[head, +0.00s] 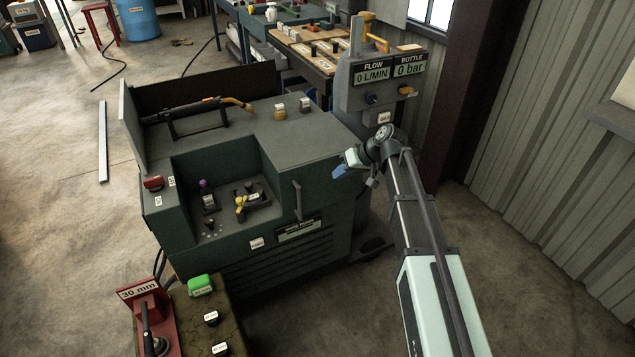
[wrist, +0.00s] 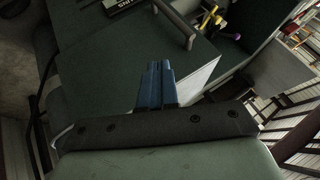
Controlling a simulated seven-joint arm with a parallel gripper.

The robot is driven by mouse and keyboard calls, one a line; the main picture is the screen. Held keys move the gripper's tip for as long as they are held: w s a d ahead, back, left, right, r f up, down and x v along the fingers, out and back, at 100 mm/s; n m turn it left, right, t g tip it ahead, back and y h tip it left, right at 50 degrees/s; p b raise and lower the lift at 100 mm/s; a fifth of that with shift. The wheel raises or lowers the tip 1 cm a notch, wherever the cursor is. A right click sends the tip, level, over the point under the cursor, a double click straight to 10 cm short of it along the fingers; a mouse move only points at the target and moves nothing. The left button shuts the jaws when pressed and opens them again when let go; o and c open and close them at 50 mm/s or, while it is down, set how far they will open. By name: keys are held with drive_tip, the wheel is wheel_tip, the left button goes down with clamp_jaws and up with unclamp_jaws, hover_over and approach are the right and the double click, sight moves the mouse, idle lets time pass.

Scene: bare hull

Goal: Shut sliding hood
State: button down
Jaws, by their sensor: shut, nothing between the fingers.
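The sliding hood (head: 305,140) is the dark green block on the right part of the machine. A grey bar handle (head: 297,200) stands on its front face near the left edge. Left of the hood, the bay (head: 225,205) is uncovered and its contents show. My gripper (head: 338,173) is at the hood's right end, with its blue fingers shut and empty, right of the handle and apart from it. In the wrist view, the blue fingers (wrist: 156,84) are together in front of the dark green hood (wrist: 120,60). The handle (wrist: 175,24) shows beyond them. Whether the fingertips touch the hood cannot be told.
The bay holds a yellow-handled part (head: 241,205) and a purple knob (head: 203,184). A torch (head: 200,106) rests on the machine's back top. The gas panel (head: 385,80) stands behind my arm. A bench with a green block (head: 200,284) is at the front left.

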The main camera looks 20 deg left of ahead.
drive_tip(key=s+a+f, duration=0.1)
drive_tip(key=a+f, duration=0.5)
drive_tip(key=a, duration=0.3)
drive_tip(key=shift+s+a+f, duration=0.25)
drive_tip(key=shift+f, duration=0.15)
drive_tip(key=s+a, duration=2.2)
drive_tip(key=shift+s+a, duration=0.3)
